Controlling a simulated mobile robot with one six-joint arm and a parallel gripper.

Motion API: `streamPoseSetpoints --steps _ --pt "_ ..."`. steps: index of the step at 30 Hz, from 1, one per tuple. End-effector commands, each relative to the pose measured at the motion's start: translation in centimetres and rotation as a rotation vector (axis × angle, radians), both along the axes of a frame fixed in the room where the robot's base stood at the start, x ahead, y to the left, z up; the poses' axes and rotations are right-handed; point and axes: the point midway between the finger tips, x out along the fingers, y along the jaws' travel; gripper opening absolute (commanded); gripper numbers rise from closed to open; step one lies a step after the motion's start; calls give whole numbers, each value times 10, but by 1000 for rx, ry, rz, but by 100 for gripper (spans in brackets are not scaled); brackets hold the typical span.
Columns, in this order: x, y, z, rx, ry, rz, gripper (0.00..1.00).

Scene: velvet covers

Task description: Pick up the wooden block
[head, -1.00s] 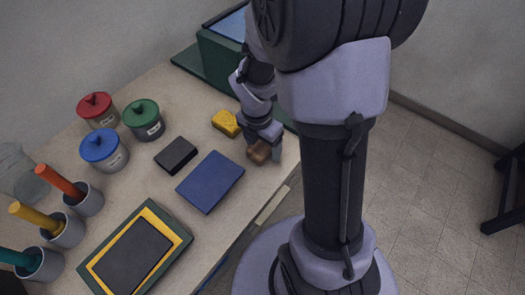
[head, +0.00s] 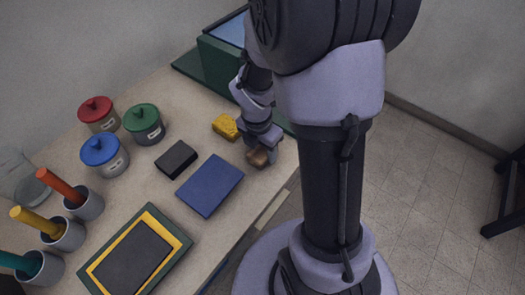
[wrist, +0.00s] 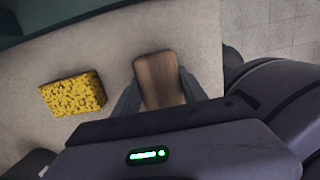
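The wooden block (head: 257,157) is brown and sits near the right edge of the table, under the end of my arm. In the wrist view the wooden block (wrist: 159,80) lies between my two grey fingers, its far end sticking out past them. My gripper (wrist: 160,88) has one finger against each long side of the block, with no clear gap showing. In the head view my gripper (head: 262,153) partly covers the block. I cannot see clear height between block and table.
A yellow sponge (head: 225,126) lies just left of my gripper. A blue book (head: 210,185) and a black box (head: 176,159) lie further left. A green-sided bin (head: 222,62) stands behind. Lidded jars and several cups with coloured sticks fill the left side.

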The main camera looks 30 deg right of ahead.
Motion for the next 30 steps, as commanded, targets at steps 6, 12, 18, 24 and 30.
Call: streamPoseSetpoints --steps 6,12,18,24,30 --pt "0 0 0 0 0 0 5" --pt "1 0 7 -1 -3 0 5" --pt "1 0 68 -1 -4 -1 5" --pt "1 -1 103 -2 -2 0 5" --pt "0 0 105 0 1 1 5"
